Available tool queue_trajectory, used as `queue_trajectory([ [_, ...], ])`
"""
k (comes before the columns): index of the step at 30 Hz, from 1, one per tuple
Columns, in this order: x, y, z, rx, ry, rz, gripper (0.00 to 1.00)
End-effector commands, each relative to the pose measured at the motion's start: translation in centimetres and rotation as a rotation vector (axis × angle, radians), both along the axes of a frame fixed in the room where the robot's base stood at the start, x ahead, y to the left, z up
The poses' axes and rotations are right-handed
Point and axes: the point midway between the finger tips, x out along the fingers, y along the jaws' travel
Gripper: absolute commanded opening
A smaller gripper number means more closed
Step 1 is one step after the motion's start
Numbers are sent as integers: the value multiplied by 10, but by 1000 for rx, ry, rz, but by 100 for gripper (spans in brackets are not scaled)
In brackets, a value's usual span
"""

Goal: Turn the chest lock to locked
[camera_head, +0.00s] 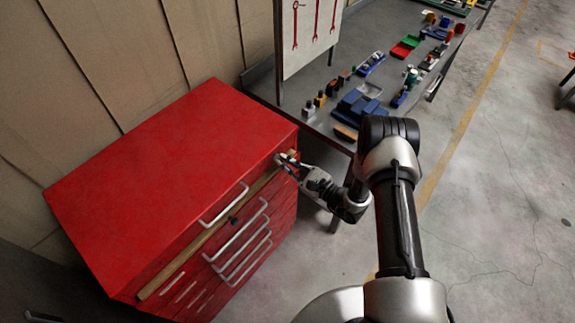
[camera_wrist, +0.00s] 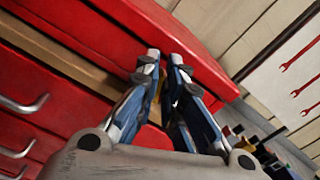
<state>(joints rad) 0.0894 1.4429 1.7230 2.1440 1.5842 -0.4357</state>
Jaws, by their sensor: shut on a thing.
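The red tool chest (camera_head: 150,165) stands at the left in the head view, with its drawer front toward me. Its red front also shows in the wrist view (camera_wrist: 60,115). My gripper (camera_head: 286,160) is at the upper right end of the chest front, near the end of the wooden strip. In the wrist view my gripper (camera_wrist: 165,60) has its fingers close together against the front, below the top edge. It is shut on the chest lock, which the fingers mostly hide. A little yellowish part (camera_wrist: 155,108) shows between them. I cannot tell how the lock is turned.
A wooden strip (camera_head: 190,250) runs along the chest front, with a small dark part (camera_head: 233,220) on it. Metal drawer handles (camera_head: 240,240) stick out below. A grey workbench (camera_head: 335,75) with several tools and parts stands behind right.

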Motion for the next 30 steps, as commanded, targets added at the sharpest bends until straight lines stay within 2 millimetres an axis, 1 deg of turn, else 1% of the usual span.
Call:
queue_trajectory([
  [1,-1,1,-3,-27,-36,1,0],
  [30,-8,7,-16,-576,-740,0,0],
])
